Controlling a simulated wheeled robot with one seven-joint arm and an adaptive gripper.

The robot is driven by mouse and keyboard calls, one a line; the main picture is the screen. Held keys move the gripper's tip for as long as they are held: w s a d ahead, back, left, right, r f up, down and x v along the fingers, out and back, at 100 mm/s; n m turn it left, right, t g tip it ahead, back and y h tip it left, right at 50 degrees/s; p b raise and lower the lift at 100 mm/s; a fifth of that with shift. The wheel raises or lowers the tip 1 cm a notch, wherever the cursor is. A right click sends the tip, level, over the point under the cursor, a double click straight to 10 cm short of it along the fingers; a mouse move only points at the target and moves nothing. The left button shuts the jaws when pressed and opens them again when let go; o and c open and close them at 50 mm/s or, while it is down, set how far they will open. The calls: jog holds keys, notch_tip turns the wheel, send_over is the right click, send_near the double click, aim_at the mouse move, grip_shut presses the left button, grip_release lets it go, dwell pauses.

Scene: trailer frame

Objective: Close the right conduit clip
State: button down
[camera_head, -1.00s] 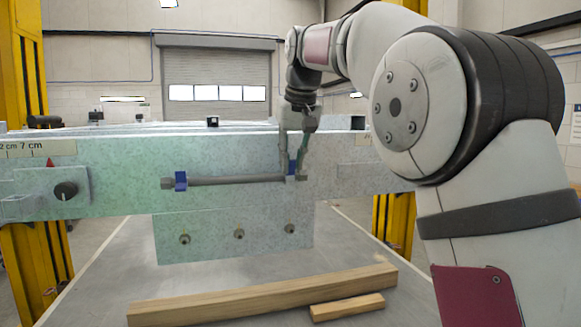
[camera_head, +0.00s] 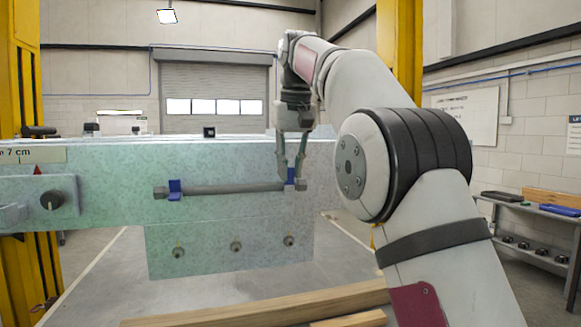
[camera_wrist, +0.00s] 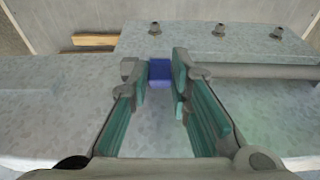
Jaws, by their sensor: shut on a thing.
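A grey conduit (camera_head: 235,188) runs level along the face of the pale speckled beam (camera_head: 110,195). The blue left clip (camera_head: 175,189) sits near its left end. The blue right clip (camera_head: 290,174) is near its right end, partly covered by my gripper (camera_head: 292,178) in the head view. In the wrist view the right clip (camera_wrist: 161,72) shows between the fingertips of my gripper (camera_wrist: 160,84). The gripper is shut on this clip, with one finger on each side. I cannot tell whether the clip is fully closed over the conduit.
A plate with several bolts (camera_head: 236,247) hangs below the conduit. A black knob (camera_head: 52,200) is on the beam at the left. Wooden bars (camera_head: 260,306) lie below in front. A shelf (camera_head: 540,240) stands at the far right.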

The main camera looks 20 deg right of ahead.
jog(key=shift+f, duration=0.2)
jog(key=c, duration=1.5)
grip_release()
jog(key=shift+w, duration=0.1)
jog(key=shift+o, duration=0.2)
jog(key=shift+r, duration=0.15)
